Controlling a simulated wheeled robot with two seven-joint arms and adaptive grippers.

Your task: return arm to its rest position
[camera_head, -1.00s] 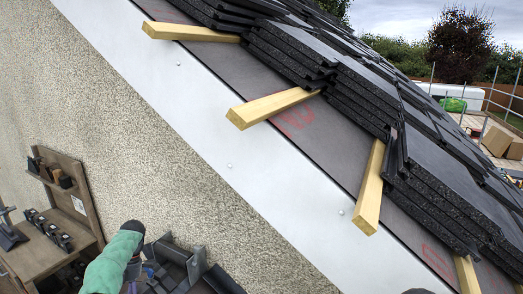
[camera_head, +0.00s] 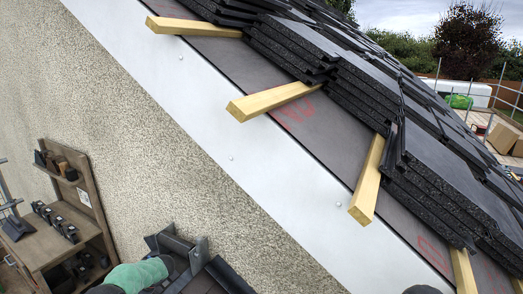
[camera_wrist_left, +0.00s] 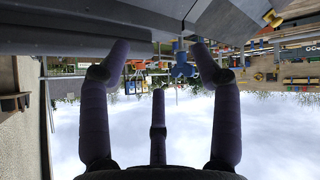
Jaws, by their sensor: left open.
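My left arm shows only as a green-sleeved part (camera_head: 140,274) at the bottom of the head view, beside a dark metal rack. Its gripper is not visible there. In the left wrist view my left gripper (camera_wrist_left: 158,58) has its three dark fingers spread, with nothing between them. A dark, flat-edged thing (camera_wrist_left: 60,38) crosses the top of that view, close to the fingertips; I cannot tell whether they touch it. My right gripper is in neither view.
The roof slope carries stacked dark tiles (camera_head: 350,90) and yellow wooden battens (camera_head: 270,101). A white board (camera_head: 231,175) runs along its edge. The dark rack (camera_head: 185,250) stands at the bottom centre. A wooden shelf bench (camera_head: 45,245) with small dark parts stands at lower left.

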